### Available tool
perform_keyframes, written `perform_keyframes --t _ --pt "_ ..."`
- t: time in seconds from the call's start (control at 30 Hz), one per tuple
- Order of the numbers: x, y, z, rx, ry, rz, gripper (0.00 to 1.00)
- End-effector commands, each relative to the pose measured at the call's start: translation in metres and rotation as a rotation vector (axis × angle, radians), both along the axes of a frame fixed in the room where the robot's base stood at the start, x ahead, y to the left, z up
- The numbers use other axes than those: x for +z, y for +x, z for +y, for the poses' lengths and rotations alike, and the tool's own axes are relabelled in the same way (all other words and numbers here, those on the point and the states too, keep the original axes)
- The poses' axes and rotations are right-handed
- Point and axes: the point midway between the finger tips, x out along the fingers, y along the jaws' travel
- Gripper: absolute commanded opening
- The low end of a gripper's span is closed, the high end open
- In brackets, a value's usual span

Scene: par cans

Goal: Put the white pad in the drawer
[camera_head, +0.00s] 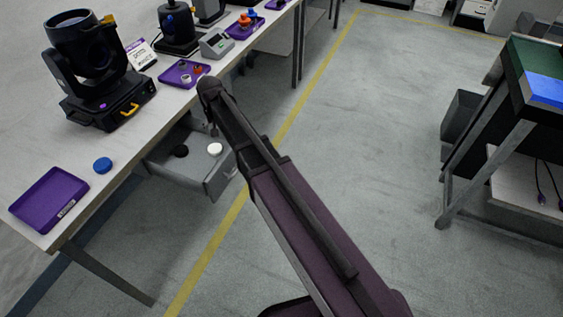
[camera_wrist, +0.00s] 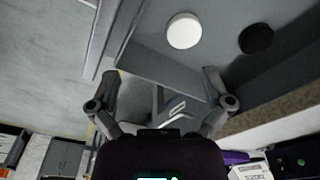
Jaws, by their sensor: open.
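The white pad (camera_head: 215,148) is a round disc lying inside the open grey drawer (camera_head: 206,183) under the bench. It also shows in the wrist view (camera_wrist: 184,31), apart from my fingers. A black pad (camera_head: 181,151) lies in the drawer too, to its left; in the wrist view the black pad (camera_wrist: 256,38) is on the right. My gripper (camera_wrist: 160,82) is open and empty, its two fingers spread near the drawer wall. In the head view my arm hides most of the gripper.
On the bench (camera_head: 128,178), a blue pad (camera_head: 103,165) lies beside an empty purple tray (camera_head: 49,199). A black moving-head lamp (camera_head: 95,70) stands behind. Another purple tray (camera_head: 184,74) holds small parts. The floor (camera_head: 350,130) to the right is clear.

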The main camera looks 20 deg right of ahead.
Motion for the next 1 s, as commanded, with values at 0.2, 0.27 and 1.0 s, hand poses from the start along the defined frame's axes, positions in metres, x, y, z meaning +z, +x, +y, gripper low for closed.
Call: perform_keyframes --t 0.2,0.27,1.0 --pt "0.0 -0.066 -0.069 0.011 -0.004 0.031 1.0" --pt "-0.001 -0.086 -0.088 0.016 -0.004 0.041 1.0" --pt "-0.001 -0.217 -0.184 0.059 0.007 0.107 1.0"
